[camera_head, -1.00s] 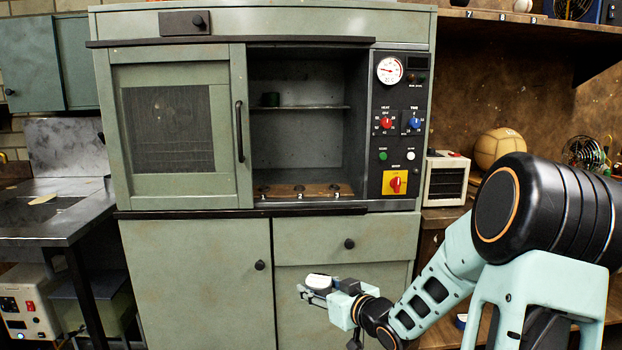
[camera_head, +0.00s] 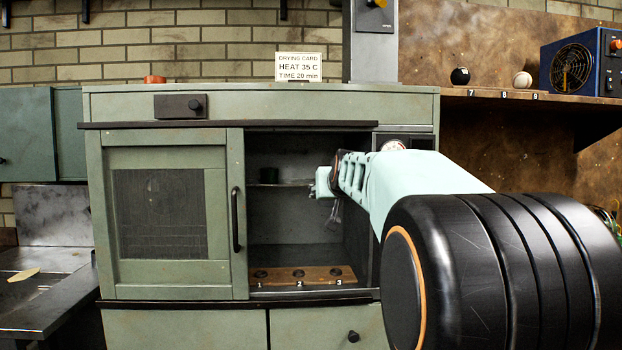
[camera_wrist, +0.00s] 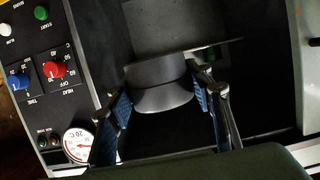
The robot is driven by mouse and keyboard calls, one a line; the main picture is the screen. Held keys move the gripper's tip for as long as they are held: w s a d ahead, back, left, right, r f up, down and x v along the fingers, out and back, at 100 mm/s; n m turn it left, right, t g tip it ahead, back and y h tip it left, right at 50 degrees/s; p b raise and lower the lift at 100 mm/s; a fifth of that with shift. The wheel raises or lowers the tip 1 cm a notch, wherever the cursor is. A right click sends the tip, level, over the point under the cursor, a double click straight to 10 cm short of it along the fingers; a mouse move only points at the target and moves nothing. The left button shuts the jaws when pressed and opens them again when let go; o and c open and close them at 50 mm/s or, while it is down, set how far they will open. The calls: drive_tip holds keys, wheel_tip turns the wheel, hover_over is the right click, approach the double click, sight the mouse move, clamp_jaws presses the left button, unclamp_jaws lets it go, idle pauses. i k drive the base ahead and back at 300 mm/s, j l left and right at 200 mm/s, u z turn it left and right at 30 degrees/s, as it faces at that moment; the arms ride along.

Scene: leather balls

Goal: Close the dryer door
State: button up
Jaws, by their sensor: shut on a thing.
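The dryer door (camera_head: 214,155) is a green framed panel with a dark mesh window and a black vertical handle (camera_head: 236,219). It covers the left part of the dryer front; the right part is an open dark chamber (camera_head: 290,225). My gripper (camera_head: 335,215) is at the right side of this opening, apart from the handle. In the wrist view my gripper (camera_wrist: 163,98) is shut on a grey rounded object (camera_wrist: 160,82) between its blue finger pads. I cannot tell what this object is, and it is not clear in the head view.
A wooden rack (camera_head: 300,275) numbered 1 to 3 lies on the chamber floor below a shelf (camera_head: 285,183). The control panel (camera_wrist: 45,75) with knobs and gauge is beside the opening, mostly behind my arm in the head view. A drying card (camera_head: 301,67) stands on top.

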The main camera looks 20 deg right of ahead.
sight(96, 141)
drive_tip(key=i+l, duration=0.15)
drive_tip(key=i, duration=0.25)
drive_tip(key=i+l, duration=0.15)
drive_tip(key=i, duration=0.3)
drive_tip(key=i+l, duration=0.2)
drive_tip(key=i, duration=0.2)
drive_tip(key=k+j, duration=0.15)
drive_tip(key=k, duration=0.2)
drive_tip(key=k+l+z, duration=0.15)
drive_tip(key=k+l, duration=0.2)
drive_tip(key=i+j+u, duration=0.15)
drive_tip(key=i+j, duration=0.2)
